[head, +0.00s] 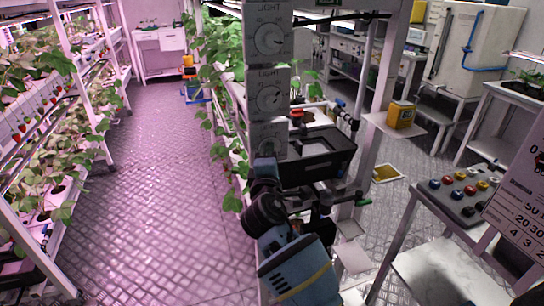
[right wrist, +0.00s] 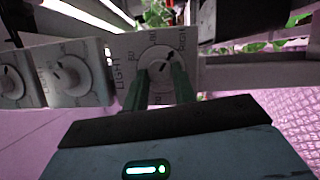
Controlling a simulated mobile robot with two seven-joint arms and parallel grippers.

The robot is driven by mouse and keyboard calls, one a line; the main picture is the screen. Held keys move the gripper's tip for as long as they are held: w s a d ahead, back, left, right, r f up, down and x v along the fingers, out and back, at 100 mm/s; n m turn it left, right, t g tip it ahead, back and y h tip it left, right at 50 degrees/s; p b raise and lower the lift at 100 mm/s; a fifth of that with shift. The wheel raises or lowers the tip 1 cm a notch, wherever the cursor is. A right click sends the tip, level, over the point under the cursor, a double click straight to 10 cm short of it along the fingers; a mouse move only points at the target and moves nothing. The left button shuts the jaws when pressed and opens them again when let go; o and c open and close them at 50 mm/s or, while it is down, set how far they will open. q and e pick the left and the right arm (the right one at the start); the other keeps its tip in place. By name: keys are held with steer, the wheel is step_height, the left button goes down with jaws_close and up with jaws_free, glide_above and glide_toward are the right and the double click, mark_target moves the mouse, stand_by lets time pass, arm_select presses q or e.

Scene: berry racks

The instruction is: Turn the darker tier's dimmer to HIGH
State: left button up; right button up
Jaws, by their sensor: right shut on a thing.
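Three light dimmers are stacked on a white post in the head view: a top one (head: 270,40), a middle one (head: 268,97) and a lowest one (head: 268,138). Each is a grey panel marked LIGHT with a round knob. My right gripper (head: 267,162) is at the lowest dimmer and covers part of it. In the right wrist view, my right gripper's fingers (right wrist: 160,82) are shut on that dimmer's knob (right wrist: 157,60). HIGH is printed at this panel's right side. The knob's pointer is hard to read. My left gripper is not in view.
A black tray (head: 318,160) is just right of the lowest dimmer. Plants (head: 210,60) fill the racks behind and to the left. A button panel (head: 465,192) stands at the right. The aisle floor (head: 150,180) is clear.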

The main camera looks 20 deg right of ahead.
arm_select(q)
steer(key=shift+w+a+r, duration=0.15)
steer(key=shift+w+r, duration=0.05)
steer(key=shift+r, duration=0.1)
arm_select(e)
steer(key=shift+r+m, duration=0.1)
steer(key=shift+m, duration=0.6)
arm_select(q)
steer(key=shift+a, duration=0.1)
arm_select(e)
steer(key=shift+g, duration=0.3)
steer(key=o, duration=0.9)
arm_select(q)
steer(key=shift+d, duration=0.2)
arm_select(e)
steer(key=shift+o, duration=0.5)
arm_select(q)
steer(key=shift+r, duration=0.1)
